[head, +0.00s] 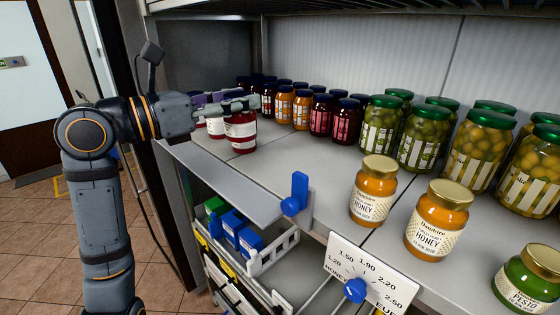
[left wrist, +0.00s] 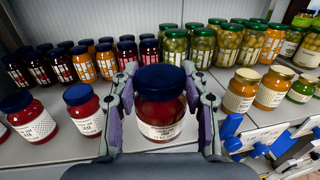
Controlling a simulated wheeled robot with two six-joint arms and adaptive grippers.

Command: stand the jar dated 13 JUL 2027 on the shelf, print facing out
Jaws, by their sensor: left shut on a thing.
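My left gripper (head: 232,105) is shut on a red jam jar with a dark lid (head: 241,132). In the left wrist view the jar (left wrist: 161,100) is upright between the two fingers of the gripper (left wrist: 160,88), its white printed label partly showing towards the camera. The date is too small to read. The jar is over the left part of the grey shelf (head: 290,165); I cannot tell whether its base touches. Two similar red jars with blue lids, one nearer (left wrist: 82,112) and one farther (left wrist: 30,117), stand to its left in the wrist view. My right gripper is out of view.
Rows of dark, orange and red jars (head: 302,108) and green-lidded jars (head: 380,125) stand behind. Honey jars (head: 372,190) and a pesto jar (head: 530,280) stand at the right front. A blue clip (head: 297,195) sits on the shelf edge. Bare shelf lies between.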

